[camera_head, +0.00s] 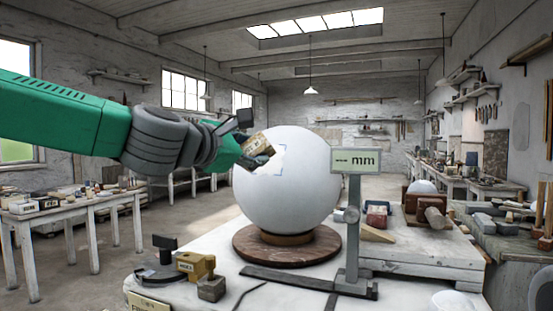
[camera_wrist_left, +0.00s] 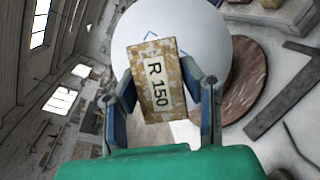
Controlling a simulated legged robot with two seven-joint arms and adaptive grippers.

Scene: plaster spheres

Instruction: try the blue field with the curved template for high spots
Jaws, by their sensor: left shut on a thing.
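The curved template (camera_head: 256,146) is a worn tan block; in the left wrist view it (camera_wrist_left: 157,75) reads "R 150". My left gripper (camera_head: 246,153) is shut on it, with a finger on each side in the left wrist view (camera_wrist_left: 167,82). The big white plaster sphere (camera_head: 303,195) stands on a round brown base. The blue field (camera_head: 281,160) shows as thin blue outline marks on the sphere's upper left, partly hidden by template and gripper. The template overlaps the sphere's upper left edge; I cannot tell whether it touches. My right gripper is not in view.
A gauge post with an "mm" display (camera_head: 356,161) stands close right of the sphere. The round base (camera_head: 287,246) sits on a white table. Small tan and dark blocks (camera_head: 196,266) lie front left. A brick-red block (camera_head: 377,216) lies to the right.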

